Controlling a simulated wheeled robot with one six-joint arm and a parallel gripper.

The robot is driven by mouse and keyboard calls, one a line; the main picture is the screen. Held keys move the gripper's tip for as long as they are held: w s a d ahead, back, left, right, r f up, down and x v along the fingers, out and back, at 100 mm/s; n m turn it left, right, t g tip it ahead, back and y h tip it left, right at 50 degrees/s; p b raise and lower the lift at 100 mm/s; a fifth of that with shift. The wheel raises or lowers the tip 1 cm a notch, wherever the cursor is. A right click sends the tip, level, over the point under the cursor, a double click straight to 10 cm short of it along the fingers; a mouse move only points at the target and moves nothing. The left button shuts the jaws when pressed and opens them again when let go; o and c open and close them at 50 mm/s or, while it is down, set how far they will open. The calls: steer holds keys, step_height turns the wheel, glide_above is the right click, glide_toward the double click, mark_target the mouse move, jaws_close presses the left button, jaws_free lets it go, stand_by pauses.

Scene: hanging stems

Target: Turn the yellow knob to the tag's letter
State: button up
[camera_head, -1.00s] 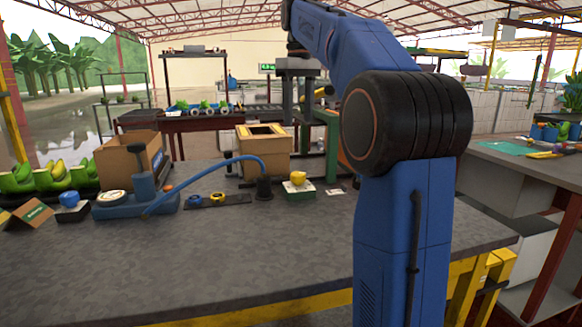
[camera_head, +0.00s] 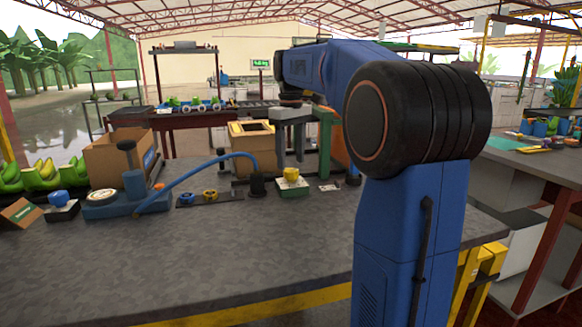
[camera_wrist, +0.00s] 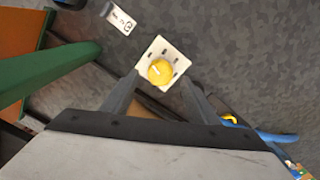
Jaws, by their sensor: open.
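The yellow knob (camera_head: 291,174) sits on a small box with a white top (camera_head: 292,187) on the grey bench. In the wrist view the knob (camera_wrist: 160,73) shows a pale pointer line on its top, and short dark marks surround it on the white plate (camera_wrist: 152,53). My gripper (camera_head: 289,160) is open above the knob. In the wrist view its fingers (camera_wrist: 160,82) stand to either side of the lower part of the knob's box, apart from the knob. A white tag (camera_wrist: 121,20) lies beside the box; its letter is too small to read surely.
A blue hose (camera_head: 195,172) arches to a black stand (camera_head: 257,183) left of the knob's box. Blue and yellow valves (camera_head: 203,196), a blue knob (camera_head: 59,198) and cardboard boxes stand further left. A green post (camera_head: 325,143) is behind. The bench front is clear.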

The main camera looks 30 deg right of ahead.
mark_target(291, 170)
steer(key=shift+f, duration=1.7)
steer(key=shift+c, duration=0.6)
steer(key=c, duration=0.9)
